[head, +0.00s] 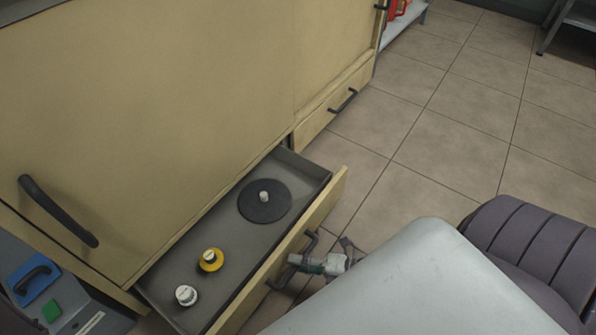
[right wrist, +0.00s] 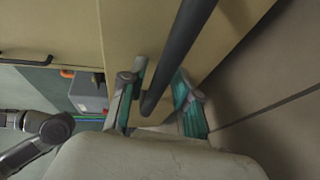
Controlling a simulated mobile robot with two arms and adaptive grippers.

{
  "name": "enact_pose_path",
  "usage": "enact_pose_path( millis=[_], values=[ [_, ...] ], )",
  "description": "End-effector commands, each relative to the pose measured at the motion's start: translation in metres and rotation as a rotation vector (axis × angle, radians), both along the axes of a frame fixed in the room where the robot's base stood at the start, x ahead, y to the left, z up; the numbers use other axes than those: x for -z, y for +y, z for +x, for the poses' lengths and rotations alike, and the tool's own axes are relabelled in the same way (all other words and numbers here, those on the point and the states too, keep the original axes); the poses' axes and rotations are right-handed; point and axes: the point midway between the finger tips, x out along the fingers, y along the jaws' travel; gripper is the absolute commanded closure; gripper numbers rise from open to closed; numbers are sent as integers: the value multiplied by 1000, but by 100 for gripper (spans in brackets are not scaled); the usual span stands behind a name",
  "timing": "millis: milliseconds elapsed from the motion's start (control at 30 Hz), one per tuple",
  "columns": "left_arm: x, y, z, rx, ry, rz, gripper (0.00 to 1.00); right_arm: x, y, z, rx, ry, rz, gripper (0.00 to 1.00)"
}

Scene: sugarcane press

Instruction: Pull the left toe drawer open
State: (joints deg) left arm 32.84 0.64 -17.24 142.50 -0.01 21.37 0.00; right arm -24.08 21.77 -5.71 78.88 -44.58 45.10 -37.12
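The left toe drawer (head: 228,222) stands pulled out from under the beige cabinet, its tray interior showing. Its dark bar handle (head: 309,243) is on the front panel. My right gripper (head: 322,262) is at this handle. In the right wrist view the handle bar (right wrist: 180,50) passes between the two teal-padded fingers of my right gripper (right wrist: 158,104). The fingers are apart, with a gap beside the bar, so the gripper looks open around it. My left gripper is not clearly visible in either view.
The drawer holds a dark disc (head: 264,201), a yellow-based knob (head: 211,260) and a white knob (head: 186,295). A shut drawer (head: 328,112) is farther right. A large cabinet handle (head: 58,212) is at left. Tiled floor (head: 440,150) is clear beyond the drawer.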

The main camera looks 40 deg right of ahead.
Motion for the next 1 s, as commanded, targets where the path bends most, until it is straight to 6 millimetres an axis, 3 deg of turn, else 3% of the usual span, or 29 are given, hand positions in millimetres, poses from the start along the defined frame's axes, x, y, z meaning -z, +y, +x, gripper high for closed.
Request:
enact_pose_path(
  millis=[433,1000],
  values=[
    [1,1,0,-3,1,1,60,-2,-5,-7,-2,1,3,59],
    [0,0,0,-1,1,0,60,-21,-73,-81,-2,1,2,59]
  ],
)
